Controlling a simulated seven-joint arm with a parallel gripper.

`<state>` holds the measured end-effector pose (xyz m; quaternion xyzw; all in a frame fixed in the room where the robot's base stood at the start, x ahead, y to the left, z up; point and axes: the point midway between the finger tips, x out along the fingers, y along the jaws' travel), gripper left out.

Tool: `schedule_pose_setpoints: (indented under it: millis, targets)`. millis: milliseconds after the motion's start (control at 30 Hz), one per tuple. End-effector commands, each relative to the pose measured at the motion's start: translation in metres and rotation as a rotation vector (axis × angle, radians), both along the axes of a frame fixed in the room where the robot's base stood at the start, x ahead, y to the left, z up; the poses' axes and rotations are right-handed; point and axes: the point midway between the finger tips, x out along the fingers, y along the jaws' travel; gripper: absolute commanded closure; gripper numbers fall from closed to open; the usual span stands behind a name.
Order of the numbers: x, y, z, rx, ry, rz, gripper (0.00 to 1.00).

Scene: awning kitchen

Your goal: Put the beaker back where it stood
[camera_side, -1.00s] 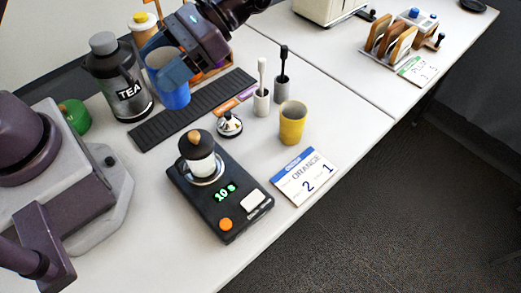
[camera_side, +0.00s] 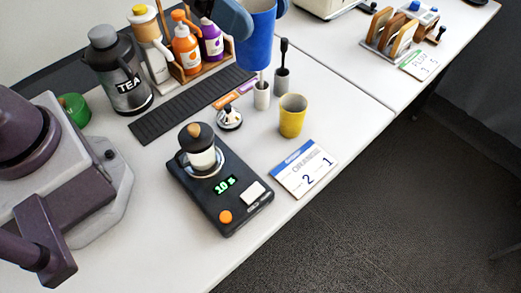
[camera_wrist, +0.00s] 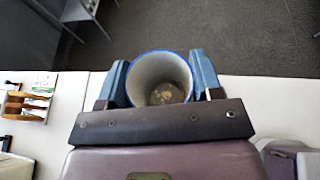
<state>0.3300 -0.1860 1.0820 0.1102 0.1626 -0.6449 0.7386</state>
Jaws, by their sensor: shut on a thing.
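The blue beaker (camera_side: 254,42) is in the air at the top of the side view. Its base is close above or behind the white-handled brush, and I cannot tell how far apart they are. My gripper (camera_side: 258,10) is shut on the beaker, one finger on each side. In the wrist view my gripper (camera_wrist: 160,78) holds the beaker (camera_wrist: 150,70), whose pale inside and blue rim show. Some brownish marks show at its bottom. A yellow cup (camera_side: 292,117) stands upright on the table, right of the brush holders.
A black scale (camera_side: 220,185) bears a lidded glass pot (camera_side: 199,152). A TEA canister (camera_side: 121,75), a dark ribbed mat (camera_side: 185,112), a wooden bottle rack (camera_side: 220,65), brush holders (camera_side: 262,97) and a calendar card (camera_side: 304,172) stand around. The table right of the yellow cup is clear.

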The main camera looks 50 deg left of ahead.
Motion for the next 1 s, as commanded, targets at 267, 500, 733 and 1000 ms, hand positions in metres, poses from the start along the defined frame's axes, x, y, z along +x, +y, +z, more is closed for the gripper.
schedule_pose_setpoints:
  millis: [267,500,733,1000]
  targets:
    - [0.016,0.001,0.008,0.0,0.002,0.144,0.69]
    - [0.016,0.001,-0.022,0.001,0.005,0.14,0.69]
    - [0.015,0.001,-0.065,0.001,0.007,0.137,0.69]
    - [0.015,0.001,-0.126,0.002,0.006,0.138,0.69]
